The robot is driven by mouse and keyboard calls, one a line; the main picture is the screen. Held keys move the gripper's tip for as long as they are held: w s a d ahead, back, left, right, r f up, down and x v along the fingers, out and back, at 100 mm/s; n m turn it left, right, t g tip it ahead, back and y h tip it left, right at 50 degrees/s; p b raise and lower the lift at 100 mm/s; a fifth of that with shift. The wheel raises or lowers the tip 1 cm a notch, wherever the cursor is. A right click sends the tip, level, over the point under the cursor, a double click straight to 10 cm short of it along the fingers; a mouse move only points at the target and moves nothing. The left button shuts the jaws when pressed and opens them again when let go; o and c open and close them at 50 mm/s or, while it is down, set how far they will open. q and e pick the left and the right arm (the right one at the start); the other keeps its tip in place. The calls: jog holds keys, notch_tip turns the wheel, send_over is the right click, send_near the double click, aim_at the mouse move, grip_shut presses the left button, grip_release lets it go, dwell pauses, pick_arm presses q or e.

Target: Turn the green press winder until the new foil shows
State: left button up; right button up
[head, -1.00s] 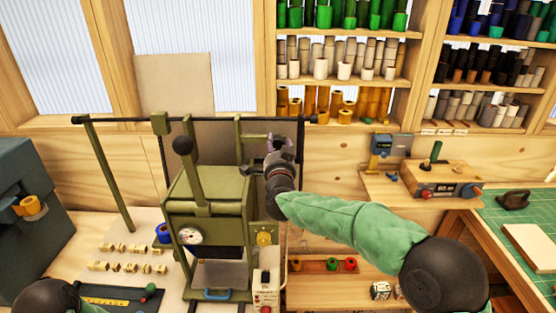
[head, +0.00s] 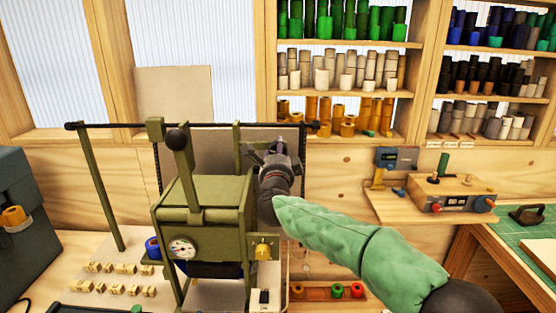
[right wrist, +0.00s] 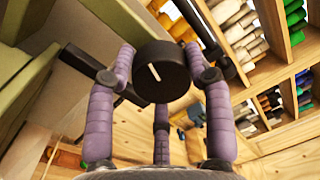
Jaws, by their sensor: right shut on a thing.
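The olive-green press (head: 205,200) stands on the bench, with a black-knobbed lever, a dial gauge (head: 182,249) and a yellow knob (head: 263,250) on it. My right gripper (head: 274,150) is at the upper right of the press. In the right wrist view, its purple fingers (right wrist: 159,65) are shut on a round black winder knob (right wrist: 155,80) with a white line on its face. The line slants from upper left to lower right. In the head view the gripper hides this knob. A dark blue roll (head: 152,248) shows left of the press. My left gripper is out of view.
Shelves of foil rolls (head: 345,70) stand behind on the right. A small wooden tray of coloured rolls (head: 326,291) lies right of the press. Small brass pieces (head: 117,268) lie on the left. A long dark bar (head: 110,126) runs across the top of the press.

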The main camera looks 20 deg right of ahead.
jog(key=shift+m, duration=0.5)
jog(key=o, duration=1.1)
jog(key=shift+o, duration=0.2)
jog(key=v, duration=1.2)
jog(key=shift+a, duration=0.1)
